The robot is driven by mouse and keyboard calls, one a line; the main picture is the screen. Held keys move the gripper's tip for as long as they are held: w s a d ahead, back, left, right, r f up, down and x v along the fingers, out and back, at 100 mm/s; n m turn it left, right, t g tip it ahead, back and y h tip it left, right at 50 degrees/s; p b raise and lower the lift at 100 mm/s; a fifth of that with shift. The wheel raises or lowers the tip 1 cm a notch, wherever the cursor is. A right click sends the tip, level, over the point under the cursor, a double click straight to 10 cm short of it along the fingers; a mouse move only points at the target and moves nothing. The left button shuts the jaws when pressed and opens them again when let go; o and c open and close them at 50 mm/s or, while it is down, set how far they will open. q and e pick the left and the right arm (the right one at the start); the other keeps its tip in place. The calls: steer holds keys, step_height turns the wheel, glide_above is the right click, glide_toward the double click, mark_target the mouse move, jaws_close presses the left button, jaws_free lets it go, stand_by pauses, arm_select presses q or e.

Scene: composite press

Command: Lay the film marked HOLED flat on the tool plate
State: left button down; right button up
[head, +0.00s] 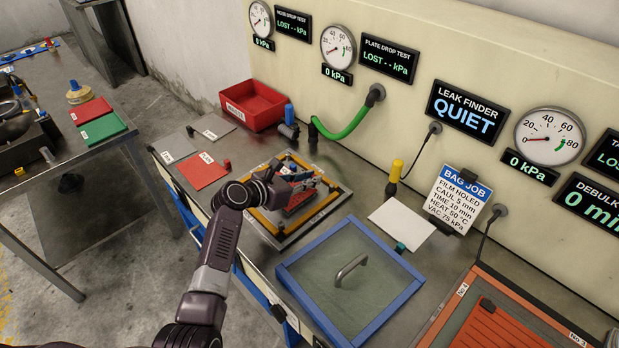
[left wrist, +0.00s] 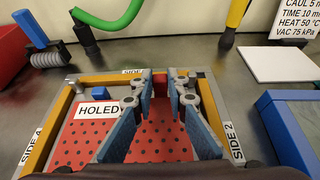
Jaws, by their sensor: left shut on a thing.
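The red film with dark dots and a HOLED label (left wrist: 98,108) appears inside the yellow-edged frame of the tool plate (left wrist: 41,137) in the left wrist view. Its red tab (left wrist: 160,84) rises between my left fingertips (left wrist: 160,92), which are shut on it. The film looks level, but I cannot tell whether all of it touches the plate. In the head view, my left gripper (head: 292,181) is over the tool plate (head: 257,221), and it partly hides the film (head: 297,201). My right gripper is not in view.
A blue-framed glass lid with a handle (head: 362,318) lies right of the plate. A red bin (head: 252,107) and a blue roller (head: 289,116) stand behind it. Grey and red sheets (head: 201,171) lie to the left. A BAG JOB card (head: 459,197) stands by the wall.

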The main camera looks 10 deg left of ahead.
arm_select(q)
steer(key=shift+f, duration=0.6)
stand_by(0.6)
steer(key=c, duration=1.8)
jaws_free()
steer(key=v, duration=1.2)
steer(key=shift+s+f, duration=0.1)
